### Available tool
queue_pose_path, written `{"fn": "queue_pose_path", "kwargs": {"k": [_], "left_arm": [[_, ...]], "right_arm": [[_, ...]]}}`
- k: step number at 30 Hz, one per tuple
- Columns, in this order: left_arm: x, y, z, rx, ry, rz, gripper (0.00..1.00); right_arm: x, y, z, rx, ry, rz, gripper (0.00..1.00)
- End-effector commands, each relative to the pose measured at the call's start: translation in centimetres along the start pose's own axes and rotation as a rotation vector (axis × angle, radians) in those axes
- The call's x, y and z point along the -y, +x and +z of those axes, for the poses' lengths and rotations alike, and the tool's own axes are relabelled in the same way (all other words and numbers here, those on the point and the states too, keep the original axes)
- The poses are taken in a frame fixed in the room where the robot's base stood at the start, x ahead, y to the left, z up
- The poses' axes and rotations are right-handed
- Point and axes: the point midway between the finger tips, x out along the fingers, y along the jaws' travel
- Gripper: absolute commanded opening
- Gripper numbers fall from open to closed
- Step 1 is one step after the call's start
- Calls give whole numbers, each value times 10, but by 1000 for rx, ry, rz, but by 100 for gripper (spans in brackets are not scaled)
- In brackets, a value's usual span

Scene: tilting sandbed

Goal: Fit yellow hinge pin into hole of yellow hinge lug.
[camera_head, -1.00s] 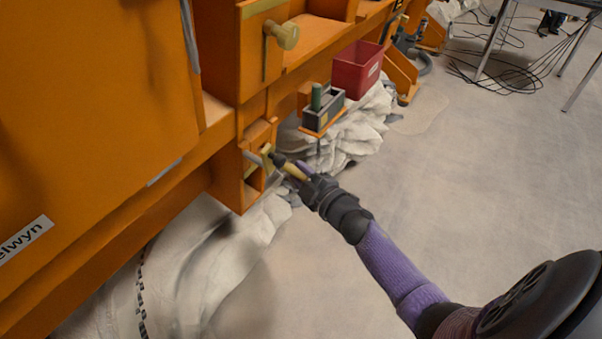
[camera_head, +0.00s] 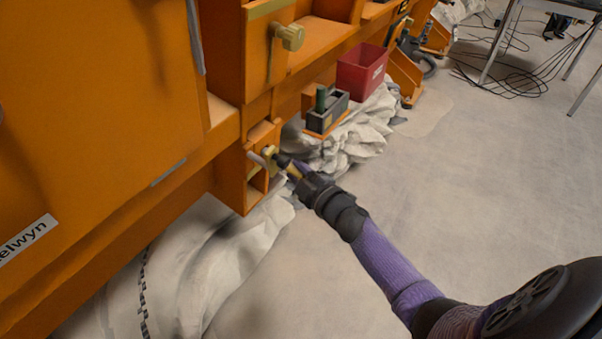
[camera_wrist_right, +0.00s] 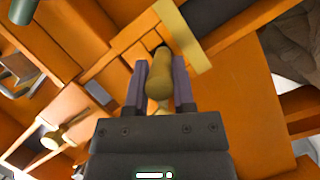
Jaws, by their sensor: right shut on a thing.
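My right gripper (camera_head: 291,165) reaches the orange frame from the right in the head view. In the right wrist view its purple fingers (camera_wrist_right: 160,82) are shut on the rounded grip of the yellow hinge pin (camera_wrist_right: 158,84). The pin's shaft points away from me; the pin also shows between the fingers in the head view (camera_head: 293,172). The yellow hinge lug (camera_head: 269,154) is at the orange bracket, just beyond the fingers. In the wrist view the lug (camera_wrist_right: 199,55) is a flat yellow bar beside the shaft. Whether the tip is in the hole is hidden. My left gripper is out of view.
The orange bracket (camera_head: 236,185) surrounds the work spot. A yellow knob (camera_head: 291,37) sits on the panel above. A grey holder (camera_head: 338,108) with a green peg and a red bin (camera_head: 349,76) stand behind.

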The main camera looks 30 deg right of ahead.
Motion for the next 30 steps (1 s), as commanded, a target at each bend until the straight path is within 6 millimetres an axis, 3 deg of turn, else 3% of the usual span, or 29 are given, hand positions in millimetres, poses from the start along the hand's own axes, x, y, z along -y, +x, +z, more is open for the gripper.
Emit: {"fn": "queue_pose_path", "kwargs": {"k": [10, 30], "left_arm": [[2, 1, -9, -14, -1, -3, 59], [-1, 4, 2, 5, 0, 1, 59]], "right_arm": [[-1, 8, -4, -3, -1, 1, 0], [0, 24, -11, -2, 0, 1, 0]]}}
